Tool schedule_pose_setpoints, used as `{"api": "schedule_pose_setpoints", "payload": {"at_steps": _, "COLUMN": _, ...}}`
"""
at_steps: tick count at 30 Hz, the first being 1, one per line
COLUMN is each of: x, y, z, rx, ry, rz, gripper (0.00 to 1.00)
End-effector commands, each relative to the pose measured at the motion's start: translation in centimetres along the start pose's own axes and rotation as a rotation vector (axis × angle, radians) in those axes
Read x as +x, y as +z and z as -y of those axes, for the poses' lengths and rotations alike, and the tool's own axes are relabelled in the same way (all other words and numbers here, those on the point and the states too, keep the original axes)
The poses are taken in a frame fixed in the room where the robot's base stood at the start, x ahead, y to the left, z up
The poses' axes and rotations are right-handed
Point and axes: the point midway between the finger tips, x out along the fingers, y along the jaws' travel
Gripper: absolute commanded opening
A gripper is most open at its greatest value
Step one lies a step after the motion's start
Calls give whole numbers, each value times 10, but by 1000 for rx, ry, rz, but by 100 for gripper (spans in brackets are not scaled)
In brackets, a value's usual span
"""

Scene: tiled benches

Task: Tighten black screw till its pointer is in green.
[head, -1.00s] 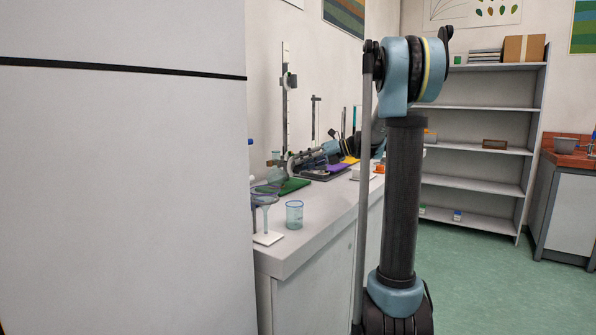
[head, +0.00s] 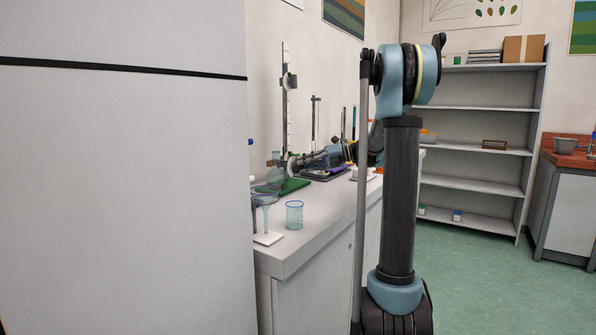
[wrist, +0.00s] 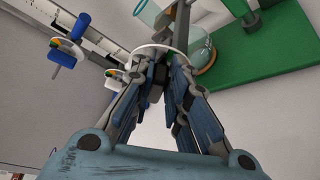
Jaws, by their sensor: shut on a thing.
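In the wrist view my gripper (wrist: 164,68) is closed around a small dark knob (wrist: 157,66), which I take to be the black screw. The fingers hide most of it. A white round dial rim (wrist: 152,48) shows around the fingertips. Its pointer and green zone cannot be made out. In the head view my gripper is small and partly lost among the bench equipment, by the upright stand (head: 285,120).
A blue-handled screw (wrist: 72,40) with a coloured dial and another white dial (wrist: 115,79) are left of my fingers. A glass vessel (wrist: 198,48) and green base (wrist: 262,50) are to the right. A beaker (head: 294,214) stands near the bench edge.

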Motion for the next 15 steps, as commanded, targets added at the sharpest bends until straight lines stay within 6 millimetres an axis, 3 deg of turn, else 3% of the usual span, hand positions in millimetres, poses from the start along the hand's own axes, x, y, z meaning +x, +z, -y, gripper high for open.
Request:
{"api": "schedule_pose_setpoints", "payload": {"at_steps": 6, "x": -2, "y": 0, "z": 8, "rx": 135, "ry": 72, "rz": 10, "gripper": 0}}
{"api": "schedule_pose_setpoints", "payload": {"at_steps": 15, "x": -2, "y": 0, "z": 8, "rx": 150, "ry": 79, "rz": 10, "gripper": 0}}
